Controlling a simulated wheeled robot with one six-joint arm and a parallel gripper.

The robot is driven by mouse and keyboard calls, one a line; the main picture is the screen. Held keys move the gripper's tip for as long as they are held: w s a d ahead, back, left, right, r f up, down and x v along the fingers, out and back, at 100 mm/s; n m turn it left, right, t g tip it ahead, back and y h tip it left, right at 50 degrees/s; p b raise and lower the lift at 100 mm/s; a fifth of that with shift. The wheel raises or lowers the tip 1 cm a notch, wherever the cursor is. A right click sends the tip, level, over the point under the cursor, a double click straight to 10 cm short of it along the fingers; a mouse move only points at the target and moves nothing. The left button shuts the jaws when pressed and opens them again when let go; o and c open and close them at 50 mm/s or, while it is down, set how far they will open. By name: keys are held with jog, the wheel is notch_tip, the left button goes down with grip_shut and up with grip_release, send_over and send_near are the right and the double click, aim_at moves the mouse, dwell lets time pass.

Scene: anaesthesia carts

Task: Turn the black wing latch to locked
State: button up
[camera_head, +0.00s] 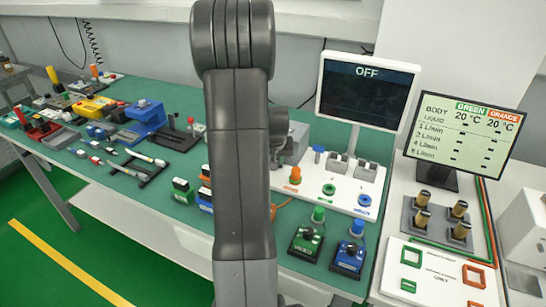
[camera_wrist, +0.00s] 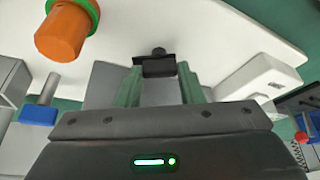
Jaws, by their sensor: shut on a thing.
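The black wing latch (camera_wrist: 158,67) is at the centre of the wrist view, above a grey surface at the edge of a white panel (camera_wrist: 218,32). My gripper (camera_wrist: 158,74) has its two green fingers on either side of the latch and is shut on it. The latch's wide bar lies across the picture, with a small round black knob behind it. I cannot read a locked mark. In the head view my own arm covers the middle, and the latch and fingers are hidden.
An orange knob with a green ring (camera_wrist: 62,32) stands close at upper left in the wrist view. A blue block with a grey peg (camera_wrist: 38,114) is at left, a white box (camera_wrist: 262,78) at right. In the head view a monitor (camera_head: 366,90) reads OFF.

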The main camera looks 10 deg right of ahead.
jog(key=shift+n+y, duration=0.3)
jog(key=shift+n, duration=0.5)
jog(key=o, duration=1)
jog(key=b+v, duration=0.1)
jog(key=v, duration=1.2)
jog(key=shift+s+d+r, duration=0.15)
jog(key=shift+s+r, duration=0.05)
jog(key=shift+r, duration=0.1)
